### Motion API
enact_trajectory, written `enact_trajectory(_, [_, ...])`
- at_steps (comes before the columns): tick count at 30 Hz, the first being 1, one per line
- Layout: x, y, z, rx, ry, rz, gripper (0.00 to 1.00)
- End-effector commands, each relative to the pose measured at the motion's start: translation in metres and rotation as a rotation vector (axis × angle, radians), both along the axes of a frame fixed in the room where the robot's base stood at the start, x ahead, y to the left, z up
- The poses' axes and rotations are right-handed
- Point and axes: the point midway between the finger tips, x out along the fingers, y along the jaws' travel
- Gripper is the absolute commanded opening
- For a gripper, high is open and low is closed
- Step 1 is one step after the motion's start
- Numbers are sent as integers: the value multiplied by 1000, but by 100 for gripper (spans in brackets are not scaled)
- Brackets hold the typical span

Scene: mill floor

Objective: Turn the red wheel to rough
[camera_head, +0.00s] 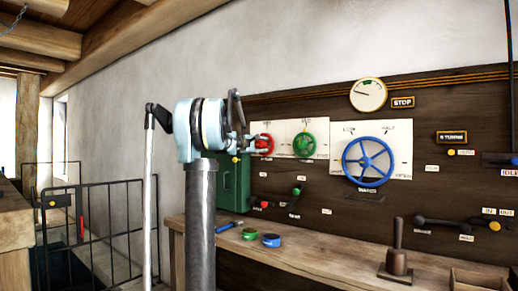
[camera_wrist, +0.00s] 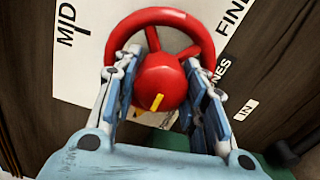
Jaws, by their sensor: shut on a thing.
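The red wheel (camera_head: 264,145) is mounted on a white card on the dark wall panel. In the wrist view the red wheel (camera_wrist: 161,15) fills the upper middle, with a round hub and a short, slightly tilted yellow mark on the hub. My gripper (camera_head: 243,142) reaches it from the left. In the wrist view my gripper (camera_wrist: 161,72) has one finger on each side of the hub, shut on the wheel. The card's labels "MID" at upper left and "FINE" at upper right are readable. I cannot read a "rough" label.
A green wheel (camera_head: 304,144) sits close right of the red one, and a larger blue wheel (camera_head: 368,162) farther right. A green cabinet (camera_head: 233,185) is below my gripper. A wooden bench (camera_head: 330,262) below holds blue and green items and a wooden-handled tool (camera_head: 397,250).

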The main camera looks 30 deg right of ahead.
Motion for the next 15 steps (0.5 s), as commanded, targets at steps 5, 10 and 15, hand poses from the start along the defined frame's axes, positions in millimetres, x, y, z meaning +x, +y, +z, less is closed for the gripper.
enact_trajectory(5, [2, 2, -2, 2, -1, 5, 15])
enact_trajectory(10, [1, 1, -1, 2, -1, 4, 59])
enact_trajectory(15, [0, 1, -1, 2, -1, 2, 59])
